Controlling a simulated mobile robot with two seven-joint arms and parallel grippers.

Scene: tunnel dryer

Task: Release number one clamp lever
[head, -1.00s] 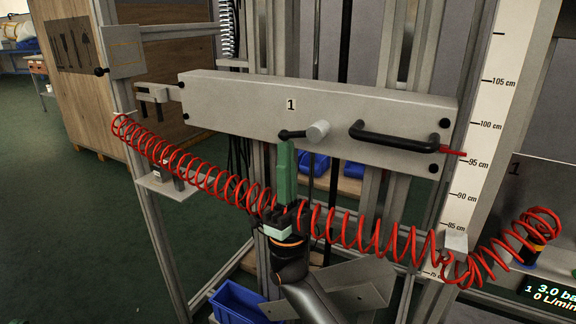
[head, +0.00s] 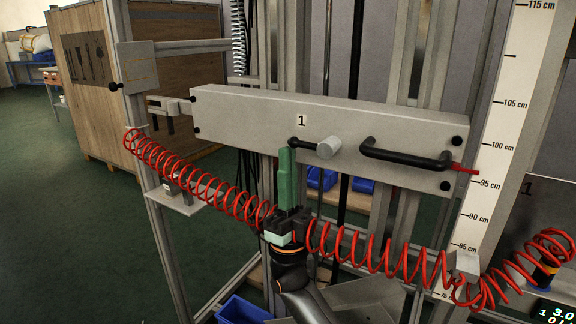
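The number one clamp lever (head: 308,144) is a short black bar with a round knob at its left end. It runs left from a grey cylindrical hub (head: 329,148) on the front of the light grey beam (head: 400,140), below the label "1". It lies nearly level, the knob end slightly raised. My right gripper (head: 287,153) comes up from below with its green fingers pointing upward. The fingertips are just under the knob, touching or very close. The fingers overlap from this angle, so their gap is hidden. My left gripper is not in view.
A black bar handle (head: 405,154) sits on the beam right of the lever. A red coiled hose (head: 370,255) hangs across the front, passing close by my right gripper. A centimetre scale (head: 498,140) stands at the right. A blue bin (head: 243,311) lies low in front.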

